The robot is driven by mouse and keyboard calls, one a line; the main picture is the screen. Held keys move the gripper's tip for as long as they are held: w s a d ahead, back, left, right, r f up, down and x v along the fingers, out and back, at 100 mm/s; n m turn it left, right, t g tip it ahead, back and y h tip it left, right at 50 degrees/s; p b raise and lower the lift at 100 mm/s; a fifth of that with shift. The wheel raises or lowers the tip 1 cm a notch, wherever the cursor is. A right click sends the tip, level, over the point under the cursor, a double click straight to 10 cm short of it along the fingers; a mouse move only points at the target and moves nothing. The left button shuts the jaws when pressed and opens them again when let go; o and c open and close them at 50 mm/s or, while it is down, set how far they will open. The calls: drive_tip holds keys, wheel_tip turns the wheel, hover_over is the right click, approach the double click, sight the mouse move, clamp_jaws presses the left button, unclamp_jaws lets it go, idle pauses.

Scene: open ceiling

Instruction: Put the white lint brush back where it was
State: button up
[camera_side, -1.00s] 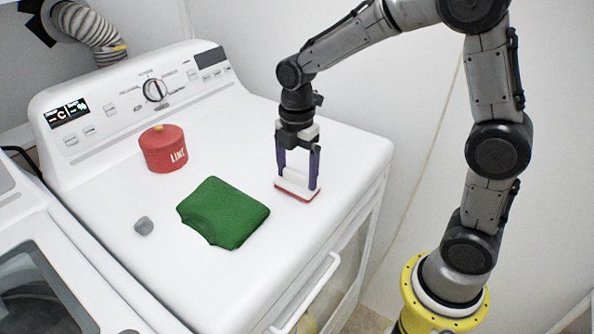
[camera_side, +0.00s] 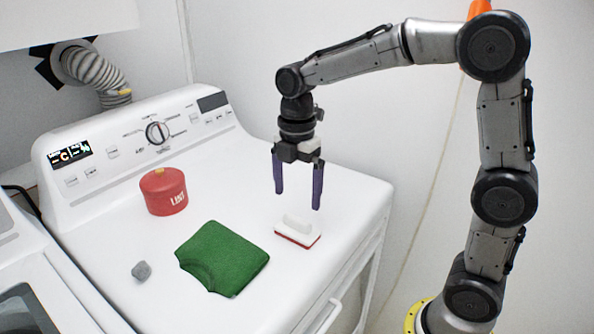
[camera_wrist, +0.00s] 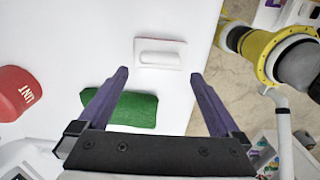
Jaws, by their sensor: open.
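The white lint brush (camera_side: 298,229), with a raised handle and a red underside, lies flat on the white dryer top to the right of the green cloth. In the wrist view the brush (camera_wrist: 160,54) shows from above, beyond and between the fingertips. My gripper (camera_side: 297,201) is open and empty, with its two purple fingers pointing down just above the brush and apart from it. It also shows in the wrist view (camera_wrist: 159,75), its fingers spread wide with nothing between them.
A folded green cloth (camera_side: 224,258) lies left of the brush. A red canister marked LINT (camera_side: 164,191) stands behind it, and a small grey lump (camera_side: 141,271) lies at the left. The dryer top (camera_side: 330,190) is clear right of the brush, up to its right edge.

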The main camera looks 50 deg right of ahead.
sight(297, 218)
drive_tip(key=s+r+m+t, duration=0.3)
drive_tip(key=s+r+m, duration=0.4)
drive_tip(key=s+m, duration=0.15)
drive_tip(key=s+f+m+t, duration=0.2)
drive_tip(key=s+f+m, duration=0.3)
drive_tip(key=s+m, duration=0.4)
drive_tip(key=shift+s+t, duration=0.3)
drive_tip(key=shift+s, duration=0.55)
